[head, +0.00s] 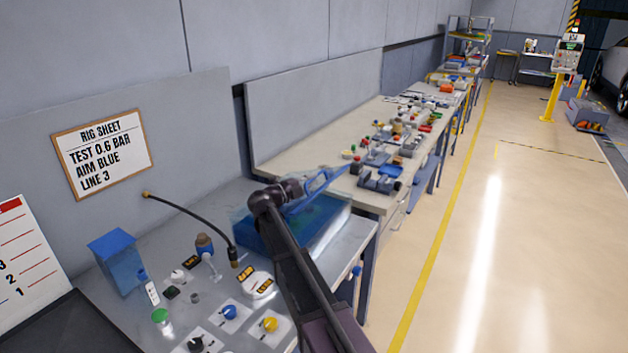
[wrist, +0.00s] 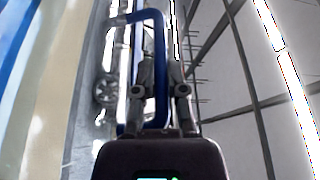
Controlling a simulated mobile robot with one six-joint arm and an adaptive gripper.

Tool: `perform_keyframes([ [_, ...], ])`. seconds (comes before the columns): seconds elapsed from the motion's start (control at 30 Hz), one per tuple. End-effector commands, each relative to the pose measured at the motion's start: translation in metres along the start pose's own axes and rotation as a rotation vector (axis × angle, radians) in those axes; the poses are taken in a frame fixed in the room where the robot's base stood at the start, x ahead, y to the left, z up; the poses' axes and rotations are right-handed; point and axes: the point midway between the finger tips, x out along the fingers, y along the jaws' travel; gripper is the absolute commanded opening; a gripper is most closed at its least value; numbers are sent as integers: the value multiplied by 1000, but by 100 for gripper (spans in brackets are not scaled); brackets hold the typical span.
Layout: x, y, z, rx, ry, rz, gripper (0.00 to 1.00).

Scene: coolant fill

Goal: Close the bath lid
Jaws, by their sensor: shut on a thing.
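The bath (head: 325,240) is a blue, partly see-through tank on the right end of the near grey bench. A light-blue bar frame (head: 328,183), which looks like the lid or its handle, rises at a tilt above the bath's far side. My arm crosses in front and hides part of the bath. My gripper (head: 290,192) is up beside this frame. In the wrist view a blue looped bar (wrist: 161,60) runs between the two fingers, and my gripper (wrist: 164,90) is shut on it. The lid's exact angle is hard to tell.
The near bench holds a blue box (head: 118,262), a black hose (head: 190,213), and several knobs, including a yellow one (head: 269,325). A second bench (head: 300,150) with many small parts continues behind the bath. The floor (head: 480,250) on the right is clear.

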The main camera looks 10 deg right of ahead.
Motion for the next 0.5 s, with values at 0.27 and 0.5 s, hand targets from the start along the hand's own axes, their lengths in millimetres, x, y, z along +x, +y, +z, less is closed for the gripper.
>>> perform_keyframes([
  [0.27,-3,-2,2,-1,-1,-3,31],
  [0.5,-5,-2,2,-1,-4,-3,51],
])
